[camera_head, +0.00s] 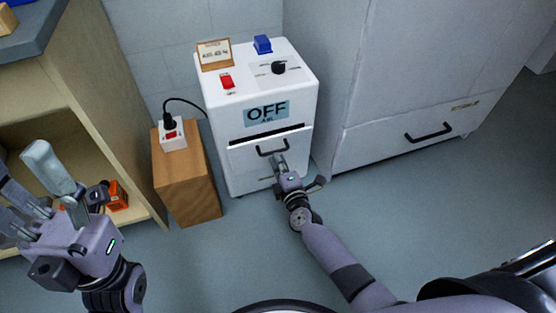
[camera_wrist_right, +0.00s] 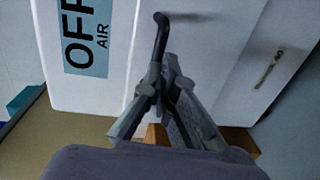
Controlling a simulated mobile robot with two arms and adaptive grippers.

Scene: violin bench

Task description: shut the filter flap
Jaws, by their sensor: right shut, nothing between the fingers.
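The filter flap (camera_head: 243,157) is the lower front panel of the white machine (camera_head: 218,117), under the blue "OFF AIR" label (camera_head: 266,113). A dark gap shows along its top edge, so it looks slightly open. Its black handle (camera_head: 272,148) also shows in the right wrist view (camera_wrist_right: 161,33). My right gripper (camera_head: 279,162) is shut and empty, its fingertips at the flap just by the handle; in the wrist view the tips (camera_wrist_right: 167,68) overlap the handle's lower end. Contact cannot be told. My left gripper (camera_head: 22,172) is open and empty at the left, away from the machine.
A wooden block stand (camera_head: 190,185) with a white socket box (camera_head: 172,136) and black plug stands left of the machine. A shelf unit (camera_head: 105,105) is at the left. A grey cabinet with a drawer (camera_head: 385,145) is at the right. Floor in front is clear.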

